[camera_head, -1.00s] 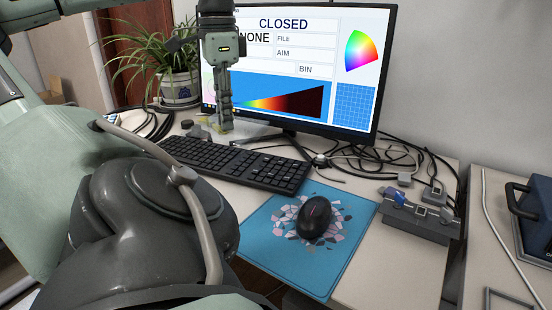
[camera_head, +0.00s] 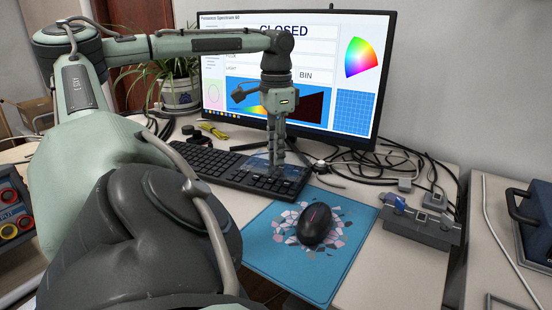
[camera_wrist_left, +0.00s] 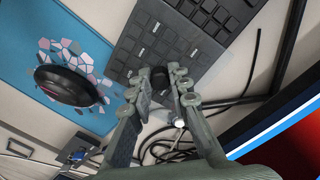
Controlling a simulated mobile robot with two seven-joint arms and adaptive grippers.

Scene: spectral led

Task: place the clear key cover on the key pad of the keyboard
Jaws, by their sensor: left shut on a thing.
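My left gripper (camera_head: 276,163) points down over the right end of the black keyboard (camera_head: 205,160), at the key pad (camera_head: 291,178). In the left wrist view my left gripper (camera_wrist_left: 164,80) is shut on a small dark knob (camera_wrist_left: 160,77), which looks like the handle of the clear key cover (camera_head: 262,164). The cover is a see-through sheet, hard to make out, around the fingertips. The keyboard also fills the top of the left wrist view (camera_wrist_left: 205,15). I cannot tell whether the cover touches the keys. My right gripper is not in view.
A black mouse (camera_head: 315,223) lies on a blue mat (camera_head: 275,245) in front of the keyboard. The monitor (camera_head: 386,75) stands behind, with loose cables (camera_head: 385,160) to its right. A grey device (camera_head: 425,222) sits at the desk's right edge.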

